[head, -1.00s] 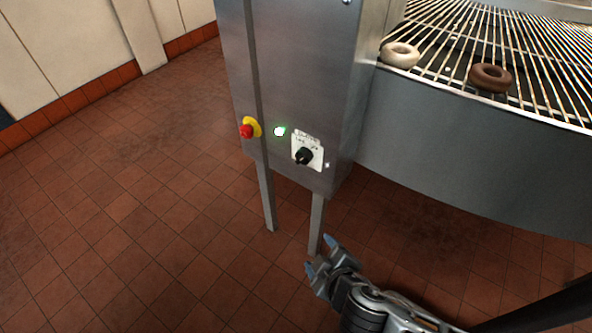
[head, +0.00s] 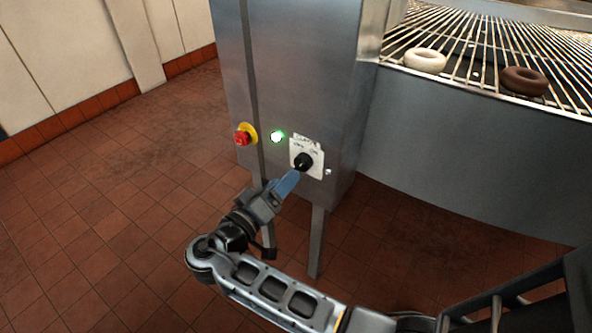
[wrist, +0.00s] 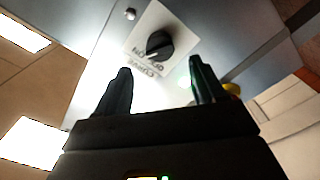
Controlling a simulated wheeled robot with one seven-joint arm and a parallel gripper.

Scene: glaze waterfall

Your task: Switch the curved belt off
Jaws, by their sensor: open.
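A black rotary knob (head: 303,162) sits on a white label plate (head: 317,172) on the steel control cabinet (head: 300,70). A green lamp (head: 277,136) glows to the left of the plate. My gripper (head: 287,183) is just in front of and below the knob, pointing up at it. In the wrist view the two fingers are apart and empty, with the knob (wrist: 159,45) beyond their tips, roughly between them. I see no contact in the wrist view.
A red stop button (head: 243,135) on a yellow collar is left of the lamp. The curved wire belt (head: 480,50) with a white ring (head: 425,60) and a brown ring (head: 524,80) runs at upper right. Open tiled floor (head: 110,230) lies left.

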